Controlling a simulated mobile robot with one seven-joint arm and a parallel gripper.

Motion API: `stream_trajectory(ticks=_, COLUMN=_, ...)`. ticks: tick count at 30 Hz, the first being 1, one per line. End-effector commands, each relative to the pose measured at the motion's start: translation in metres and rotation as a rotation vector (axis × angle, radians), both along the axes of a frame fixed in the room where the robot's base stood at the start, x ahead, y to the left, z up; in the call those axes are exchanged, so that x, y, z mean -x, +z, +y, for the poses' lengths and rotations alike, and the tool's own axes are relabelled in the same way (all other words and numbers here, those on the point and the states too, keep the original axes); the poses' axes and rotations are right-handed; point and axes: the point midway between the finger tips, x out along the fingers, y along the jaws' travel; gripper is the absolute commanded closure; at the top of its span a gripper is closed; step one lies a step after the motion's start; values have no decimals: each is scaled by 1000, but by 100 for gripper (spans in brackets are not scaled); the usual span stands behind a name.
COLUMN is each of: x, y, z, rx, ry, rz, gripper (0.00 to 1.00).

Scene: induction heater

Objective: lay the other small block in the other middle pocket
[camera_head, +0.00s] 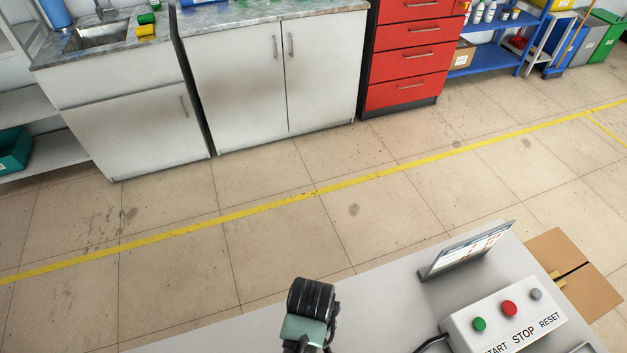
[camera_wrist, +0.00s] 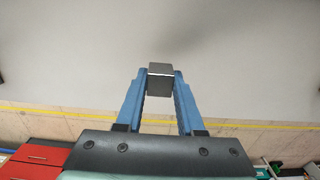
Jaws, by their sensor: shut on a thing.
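My gripper (camera_wrist: 161,98) has blue fingers and is shut on a small dark grey block (camera_wrist: 160,83) in the wrist view. The block sits between the fingertips, with a thin bright line across its face. Whether the block touches that surface cannot be told. No pocket shows in either view. In the head view part of my arm shows at the bottom middle, and my fingers and the block are not visible there.
A light grey table (camera_head: 385,310) fills the lower part of the head view. On it are a button box (camera_head: 512,318) with green, red and grey buttons, and a tilted display panel (camera_head: 467,250). Open floor separates the table from cabinets.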

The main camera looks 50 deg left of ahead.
Motion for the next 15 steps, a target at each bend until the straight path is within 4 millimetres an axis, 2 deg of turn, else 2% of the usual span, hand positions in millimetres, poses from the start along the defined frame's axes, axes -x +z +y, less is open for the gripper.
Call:
stream_trajectory(ticks=9, x=-1, y=-40, z=0, rx=-1, ry=-2, rz=-1, gripper=100)
stream_trajectory(ticks=15, x=-1, y=-42, z=0, rx=-1, ry=-3, rz=-3, gripper=100)
